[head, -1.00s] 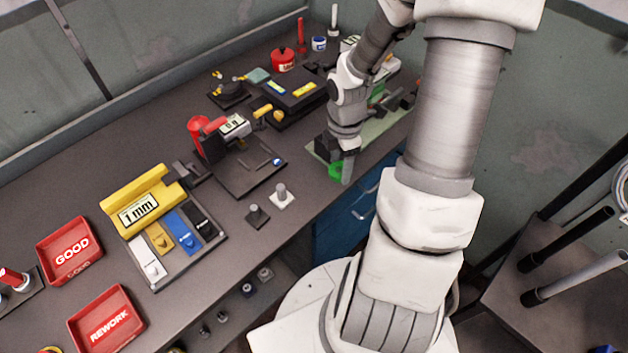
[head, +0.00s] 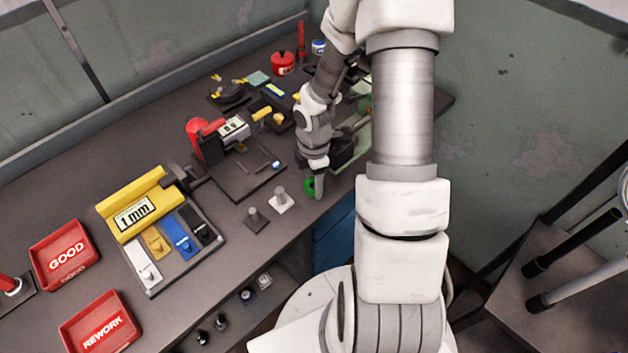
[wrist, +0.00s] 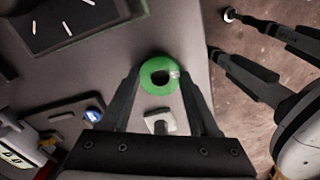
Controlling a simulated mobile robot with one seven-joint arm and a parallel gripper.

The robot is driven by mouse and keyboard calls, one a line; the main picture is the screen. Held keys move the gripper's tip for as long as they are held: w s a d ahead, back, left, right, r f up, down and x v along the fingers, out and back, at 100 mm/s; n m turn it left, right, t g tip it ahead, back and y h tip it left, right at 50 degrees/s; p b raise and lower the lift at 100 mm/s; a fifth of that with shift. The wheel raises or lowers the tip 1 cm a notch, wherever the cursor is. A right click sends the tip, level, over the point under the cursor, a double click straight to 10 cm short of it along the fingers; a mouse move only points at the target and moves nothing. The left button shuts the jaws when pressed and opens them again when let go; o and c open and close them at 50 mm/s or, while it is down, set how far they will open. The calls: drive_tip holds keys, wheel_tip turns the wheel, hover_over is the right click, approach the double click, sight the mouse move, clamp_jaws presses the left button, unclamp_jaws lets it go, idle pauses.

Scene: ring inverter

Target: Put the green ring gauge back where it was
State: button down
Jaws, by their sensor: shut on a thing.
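The green ring gauge (head: 309,187) is held in my gripper (head: 318,188) near the bench's front edge, to the right of the small posts. In the wrist view the ring (wrist: 147,83) sits flat between the two fingertips of my gripper (wrist: 160,78), its hole facing the camera. My gripper is shut on it. A post on a white base (head: 281,204) stands to its left, and a post on a dark base (head: 255,220) stands further left. In the wrist view the white base (wrist: 168,116) shows between the fingers, with the ring apart from it in the picture.
A dark plate fixture (head: 235,180) lies behind the posts. A yellow gauge block set (head: 143,200), a GOOD tray (head: 45,270) and a REWORK tray (head: 75,345) are at the left. The bench's front edge is close, with blue drawers (head: 335,235) below it.

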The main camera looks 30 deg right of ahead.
drive_tip(key=shift+f, duration=0.2)
drive_tip(key=shift+c, duration=0.6)
unclamp_jaws()
drive_tip(key=shift+r, duration=0.1)
wheel_tip(320, 180, up, 12)
drive_tip(key=p, duration=0.2)
drive_tip(key=shift+r, duration=0.1)
